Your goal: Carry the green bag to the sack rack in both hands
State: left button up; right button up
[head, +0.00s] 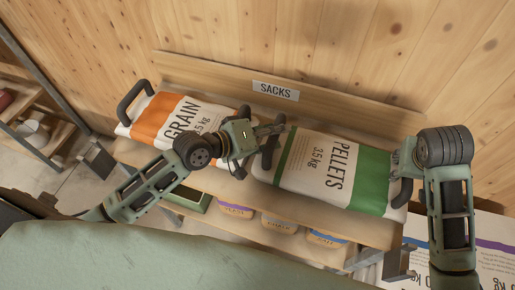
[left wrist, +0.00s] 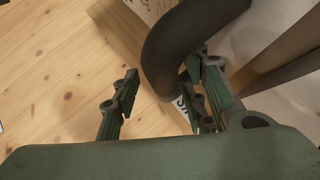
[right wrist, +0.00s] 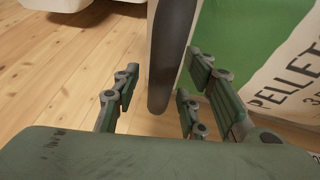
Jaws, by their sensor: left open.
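The green bag (head: 335,170), white with a green band and the word PELLETS, lies on the sack rack (head: 180,70) under the SACKS sign (head: 275,91). It has a dark handle at each end. My left gripper (head: 268,131) is open at its left handle (head: 268,155). In the left wrist view the handle (left wrist: 172,55) passes between the spread fingers. My right gripper (head: 402,165) is at the right handle (head: 402,192). In the right wrist view its fingers (right wrist: 155,100) are spread with the handle (right wrist: 170,55) between them, nearer the right finger.
An orange bag (head: 160,119) marked GRAIN lies on the rack to the left, close to my left gripper. Several tubs (head: 280,224) stand on the shelf below. A wooden wall (head: 330,50) rises behind. More bags (head: 488,245) show at the lower right. Another shelf stands at far left.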

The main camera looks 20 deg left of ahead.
jog(key=shift+t, duration=0.3)
jog(key=r, duration=0.1)
jog(key=a+r, duration=0.1)
jog(key=r, duration=0.1)
jog(key=s+r, duration=0.1)
jog(key=r, duration=0.1)
jog(key=shift+a, duration=0.2)
jog(key=shift+r, duration=0.15)
jog(key=shift+s+d+r, duration=0.2)
jog(key=shift+s+d, duration=0.05)
jog(key=shift+s, duration=0.35)
pick_arm(q)
jog(key=v, duration=1.2)
pick_arm(e)
jog(key=v, duration=0.6)
pick_arm(q)
jog(key=shift+s, duration=0.1)
pick_arm(e)
jog(key=shift+a+f, duration=0.1)
jog(key=shift+a, duration=0.1)
